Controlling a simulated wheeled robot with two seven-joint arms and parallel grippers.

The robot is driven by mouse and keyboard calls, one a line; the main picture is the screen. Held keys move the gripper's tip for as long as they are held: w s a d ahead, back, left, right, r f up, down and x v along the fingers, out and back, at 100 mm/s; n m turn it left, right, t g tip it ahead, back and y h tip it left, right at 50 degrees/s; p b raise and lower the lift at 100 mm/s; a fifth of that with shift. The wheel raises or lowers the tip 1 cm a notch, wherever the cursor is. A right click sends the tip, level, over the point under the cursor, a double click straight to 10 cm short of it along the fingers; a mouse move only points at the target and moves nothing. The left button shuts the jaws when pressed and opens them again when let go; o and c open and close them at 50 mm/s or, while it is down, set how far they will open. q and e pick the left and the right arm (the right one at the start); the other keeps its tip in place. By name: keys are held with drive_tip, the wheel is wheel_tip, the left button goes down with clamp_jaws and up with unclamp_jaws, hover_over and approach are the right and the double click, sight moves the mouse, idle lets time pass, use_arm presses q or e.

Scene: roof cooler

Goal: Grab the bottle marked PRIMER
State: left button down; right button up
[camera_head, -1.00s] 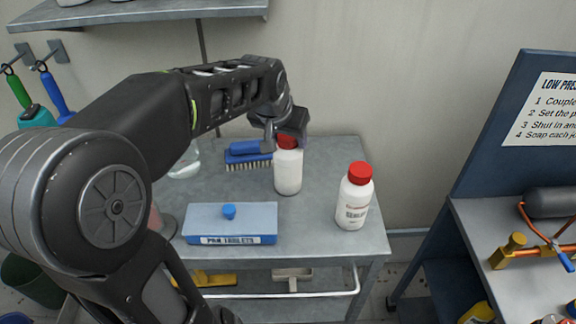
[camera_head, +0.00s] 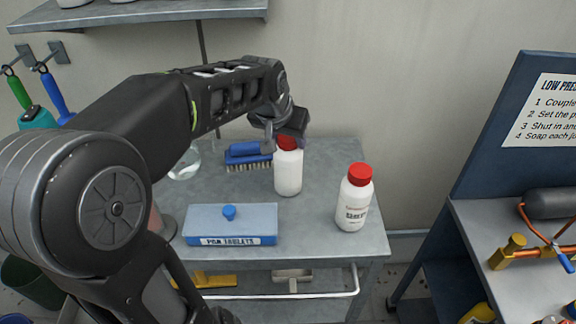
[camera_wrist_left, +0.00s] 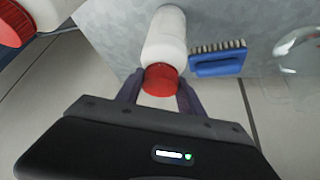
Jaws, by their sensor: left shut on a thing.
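A white bottle with a red cap (camera_head: 288,174) stands upright on the grey cart. No label shows on the side I see, so I cannot tell its marking. My left gripper (camera_head: 285,138) is shut on this bottle at its cap. In the left wrist view the two fingers (camera_wrist_left: 160,88) sit on either side of the red cap, with the white bottle body (camera_wrist_left: 165,38) beyond. A second white bottle with a red cap (camera_head: 354,200) stands to the right, its printed label too small to read surely. My right gripper is not in view.
A blue box labelled tablets (camera_head: 231,222) lies at the cart's front. A blue brush (camera_head: 248,155) lies just left of the held bottle, with clear glassware (camera_head: 184,163) farther left. A blue bench with brass fittings (camera_head: 505,252) stands right. The cart top (camera_head: 318,220) is clear between the bottles.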

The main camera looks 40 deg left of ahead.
use_arm(q)
drive_tip(key=shift+s+f, duration=0.1)
drive_tip(key=shift+f, duration=0.1)
wheel_tip(320, 180, up, 10)
drive_tip(key=shift+r, duration=0.1)
idle(0.3)
idle(0.5)
